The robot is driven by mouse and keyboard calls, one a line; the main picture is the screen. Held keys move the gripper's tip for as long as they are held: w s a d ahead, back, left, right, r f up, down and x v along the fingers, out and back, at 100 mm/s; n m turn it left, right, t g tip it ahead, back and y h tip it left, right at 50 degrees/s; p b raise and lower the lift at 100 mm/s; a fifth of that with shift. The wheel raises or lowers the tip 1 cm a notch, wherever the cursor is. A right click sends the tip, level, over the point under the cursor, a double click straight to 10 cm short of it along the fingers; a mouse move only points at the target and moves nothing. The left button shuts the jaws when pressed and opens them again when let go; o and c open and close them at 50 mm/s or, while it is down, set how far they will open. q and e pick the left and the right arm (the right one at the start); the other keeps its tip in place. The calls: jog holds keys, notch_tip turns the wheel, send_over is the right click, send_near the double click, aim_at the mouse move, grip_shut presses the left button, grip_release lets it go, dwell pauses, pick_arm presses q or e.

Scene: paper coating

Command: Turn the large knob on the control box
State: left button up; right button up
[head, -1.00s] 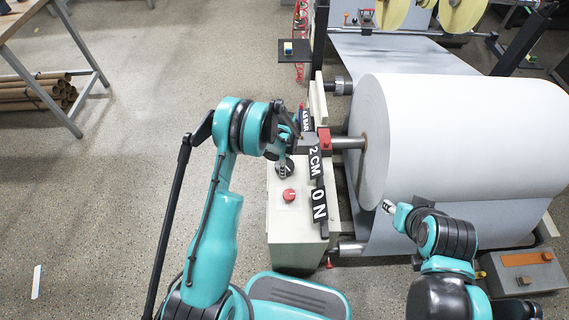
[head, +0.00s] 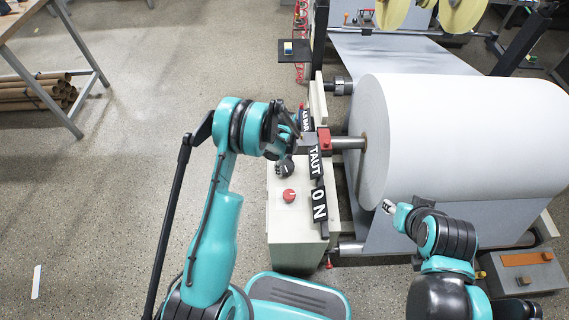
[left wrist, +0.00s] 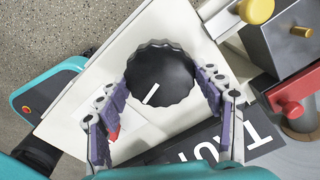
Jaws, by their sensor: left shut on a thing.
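The large knob (left wrist: 160,78) is black and ribbed, with a white line pointing to the lower left in the left wrist view. It shows dark in the head view (head: 284,169) on top of the pale control box (head: 296,222). My left gripper (left wrist: 160,92) has its fingers on opposite sides of the knob and is shut on it. In the head view the left gripper (head: 288,148) is over the far part of the box and partly covers it. A sign (head: 314,160) beside the knob reads TAUT. My right gripper (head: 390,207) is by the paper roll, its fingers too small to judge.
A smaller red knob (head: 289,195) sits nearer on the box, by the 0 N sign (head: 319,204). A large white paper roll (head: 465,135) fills the right. A red block (head: 324,139) is close to my left gripper. The floor at left is open.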

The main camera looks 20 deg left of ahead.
aim_at(285, 165)
pick_arm(q)
jog(key=o, duration=1.2)
jog(key=shift+c, duration=0.2)
notch_tip(285, 165, up, 12)
